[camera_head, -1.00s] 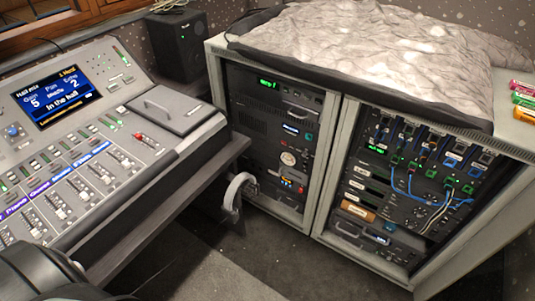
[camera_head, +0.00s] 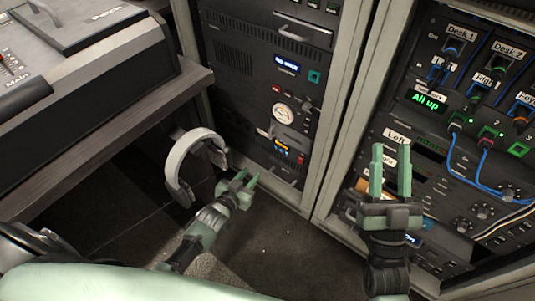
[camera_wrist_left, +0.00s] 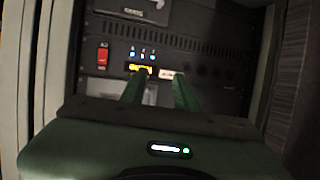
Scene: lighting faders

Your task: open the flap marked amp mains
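No flap with a readable amp mains marking shows. My left gripper (camera_head: 240,187) is open and empty in front of the lower left rack (camera_head: 242,65), right of the headphones. In the left wrist view its two fingers (camera_wrist_left: 158,84) stand apart, pointing at a dark rack panel. That panel carries a red switch (camera_wrist_left: 103,55), a lit yellow display (camera_wrist_left: 140,68) and a small white label (camera_wrist_left: 170,73) too blurred to read. A pale surface (camera_wrist_left: 151,94) shows between the fingers. My right gripper (camera_head: 391,170) is open and empty in front of the right rack (camera_head: 428,175), its fingers pointing up.
White headphones (camera_head: 182,165) hang beside the desk edge (camera_head: 110,135) at the left. A pale rack post (camera_head: 345,110) divides the two racks. Blue cables (camera_head: 470,180) cross the right rack's front. Dark floor (camera_head: 280,235) is open between my grippers.

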